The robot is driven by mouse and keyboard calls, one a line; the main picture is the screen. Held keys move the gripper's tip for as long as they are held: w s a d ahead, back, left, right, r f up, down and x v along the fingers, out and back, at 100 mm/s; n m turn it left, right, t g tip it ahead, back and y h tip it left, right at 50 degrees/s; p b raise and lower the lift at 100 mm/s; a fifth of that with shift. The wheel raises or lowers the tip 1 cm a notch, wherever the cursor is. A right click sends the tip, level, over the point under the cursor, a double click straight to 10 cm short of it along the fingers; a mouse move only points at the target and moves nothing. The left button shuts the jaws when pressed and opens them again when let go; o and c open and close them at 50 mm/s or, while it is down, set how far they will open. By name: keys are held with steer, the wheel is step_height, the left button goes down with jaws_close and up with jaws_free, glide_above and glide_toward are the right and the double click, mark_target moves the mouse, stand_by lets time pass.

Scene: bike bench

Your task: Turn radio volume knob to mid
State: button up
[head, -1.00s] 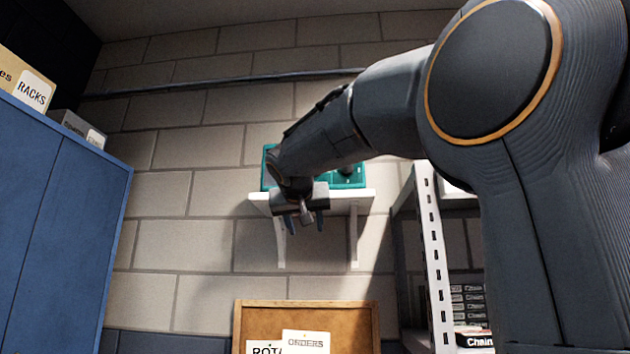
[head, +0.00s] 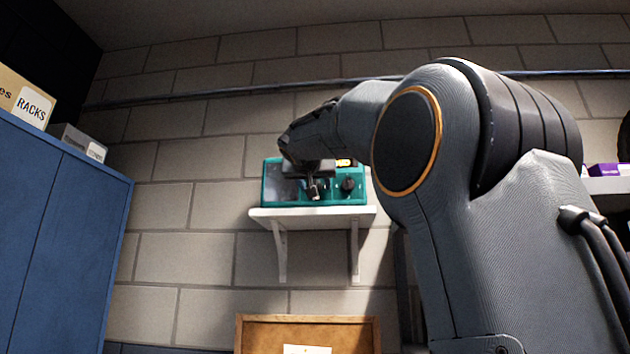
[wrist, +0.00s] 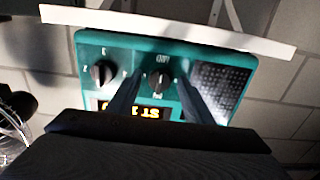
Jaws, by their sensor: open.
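The teal radio (head: 335,197) stands on a white wall shelf (head: 350,214); the radio shows upside down in the wrist view (wrist: 90,45). One dark knob (head: 348,184) is on its right side in the head view and appears at left in the wrist view (wrist: 102,73). A second dark knob (wrist: 160,72) shows between my fingers. Which knob is volume, and the exact pointer positions, I cannot read surely. My gripper (head: 314,189) is open in front of the radio; its fingers (wrist: 160,80) straddle the second knob. Contact is not clear.
A lit yellow display (wrist: 142,110) and a dark speaker grille (wrist: 220,85) are on the radio face. A blue cabinet (head: 65,220) is at left, a corkboard (head: 255,335) below the shelf. The wall left of the shelf is clear.

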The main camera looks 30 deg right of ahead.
steer(key=c, duration=1)
steer(key=shift+w+n+b, duration=0.1)
steer(key=shift+n+b, duration=0.2)
steer(key=shift+n, duration=0.3)
steer(key=o, duration=1)
steer(key=b+v, duration=0.3)
steer(key=v, duration=0.4)
steer(key=shift+s+a, duration=0.2)
steer(key=shift+s, duration=0.1)
steer(key=shift+f, duration=0.1)
